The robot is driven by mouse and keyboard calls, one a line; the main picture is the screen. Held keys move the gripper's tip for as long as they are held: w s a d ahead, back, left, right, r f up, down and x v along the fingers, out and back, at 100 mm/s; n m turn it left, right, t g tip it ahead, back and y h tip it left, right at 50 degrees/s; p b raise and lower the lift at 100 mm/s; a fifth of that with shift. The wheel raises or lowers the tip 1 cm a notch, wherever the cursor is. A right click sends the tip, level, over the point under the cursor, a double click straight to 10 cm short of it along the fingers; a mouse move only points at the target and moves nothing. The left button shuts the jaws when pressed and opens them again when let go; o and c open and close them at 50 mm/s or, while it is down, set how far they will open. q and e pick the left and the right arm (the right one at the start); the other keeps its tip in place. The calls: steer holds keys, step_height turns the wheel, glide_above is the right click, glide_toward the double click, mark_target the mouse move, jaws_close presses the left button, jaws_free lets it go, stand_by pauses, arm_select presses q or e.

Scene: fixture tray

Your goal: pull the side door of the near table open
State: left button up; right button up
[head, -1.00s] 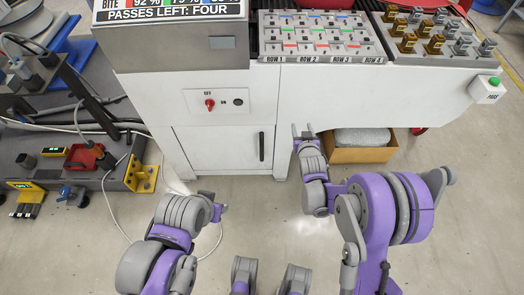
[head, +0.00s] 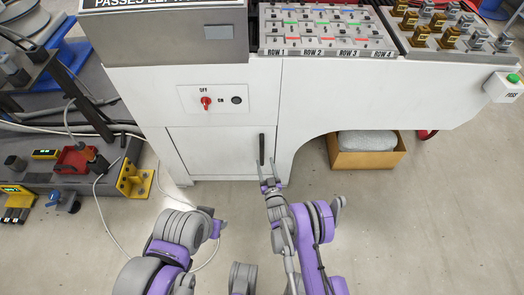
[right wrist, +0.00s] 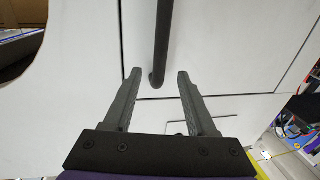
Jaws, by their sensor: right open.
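The side door (head: 215,153) is a white panel low on the near table (head: 120,85), and it looks shut. Its black upright handle (head: 262,149) is near the door's right edge; the handle also shows in the right wrist view (right wrist: 162,40). My right gripper (head: 268,172) is open, just below the handle in the head view. In the right wrist view its fingers (right wrist: 156,75) stand on either side of the handle's lower end in the picture; I cannot tell whether they reach around it. My left gripper (head: 214,220) is at the lower left, away from the door; its jaws are unclear.
A red switch (head: 206,102) sits above the door. A cardboard box (head: 368,158) with a grey bundle is under the table at right. A fixture tray (head: 325,30) is on top. A cart with tools (head: 80,160) stands at left.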

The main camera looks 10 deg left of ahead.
mark_target(262, 152)
steer(key=x, duration=0.7)
steer(key=shift+w+b, duration=0.25)
steer(key=shift+b, duration=0.1)
jaws_close()
stand_by(1.0)
